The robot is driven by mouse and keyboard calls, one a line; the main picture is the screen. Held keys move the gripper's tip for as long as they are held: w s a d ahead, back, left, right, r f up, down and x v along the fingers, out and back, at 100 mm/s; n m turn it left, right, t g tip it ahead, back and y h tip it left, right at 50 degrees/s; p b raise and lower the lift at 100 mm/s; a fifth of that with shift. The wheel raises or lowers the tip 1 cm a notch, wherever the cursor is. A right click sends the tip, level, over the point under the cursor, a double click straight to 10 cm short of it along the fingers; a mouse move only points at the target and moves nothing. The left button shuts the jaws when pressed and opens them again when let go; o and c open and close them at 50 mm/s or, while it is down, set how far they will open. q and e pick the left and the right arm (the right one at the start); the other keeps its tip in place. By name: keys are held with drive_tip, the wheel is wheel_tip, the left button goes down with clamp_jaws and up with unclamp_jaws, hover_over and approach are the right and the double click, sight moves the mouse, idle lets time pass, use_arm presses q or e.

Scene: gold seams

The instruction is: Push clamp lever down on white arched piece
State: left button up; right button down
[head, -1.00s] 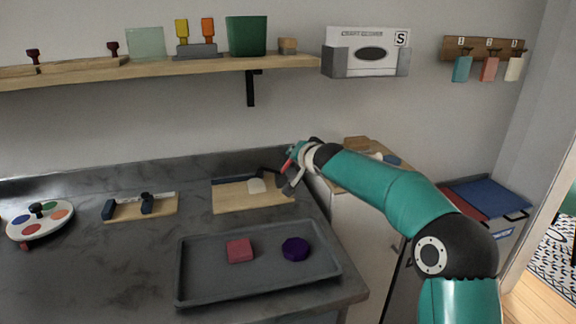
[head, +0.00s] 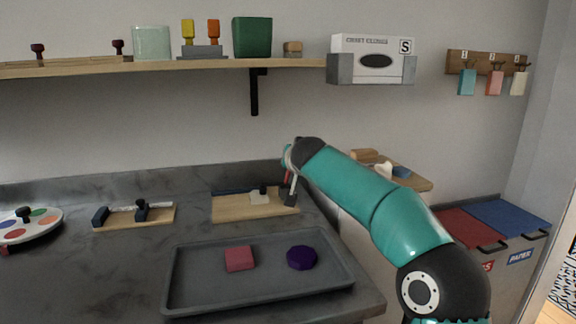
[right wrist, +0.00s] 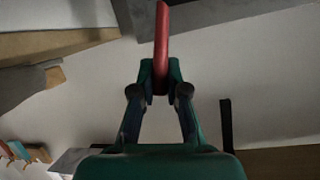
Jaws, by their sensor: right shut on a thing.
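The white arched piece (head: 260,197) lies on a wooden board (head: 230,208) at the back of the dark counter, with a small black clamp part (head: 263,189) against it. My right gripper (head: 289,176) is at the board's right end, to the right of the white piece. It is shut on a slim red lever (right wrist: 162,35), which sticks out past the fingertips (right wrist: 161,78) in the right wrist view. In the head view the red lever (head: 288,174) stands nearly upright above a dark block. Whether the clamp touches the white piece is too small to tell. My left gripper is not in view.
A grey tray (head: 190,285) with a red block (head: 239,258) and a purple piece (head: 301,257) lies in front of the board. Another clamp board (head: 121,219) stands left. A wall shelf (head: 200,66) runs above. The counter between is clear.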

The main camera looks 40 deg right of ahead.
drive_tip(key=shift+w+a+f, duration=0.1)
drive_tip(key=shift+a+f, duration=0.05)
drive_tip(key=shift+a, duration=0.15)
drive_tip(key=c, duration=1.2)
unclamp_jaws()
drive_tip(key=shift+a, duration=0.1)
drive_tip(key=shift+s+r, duration=0.2)
drive_tip(key=v, duration=1.1)
drive_tip(key=shift+s, duration=0.3)
drive_tip(key=shift+a, duration=0.15)
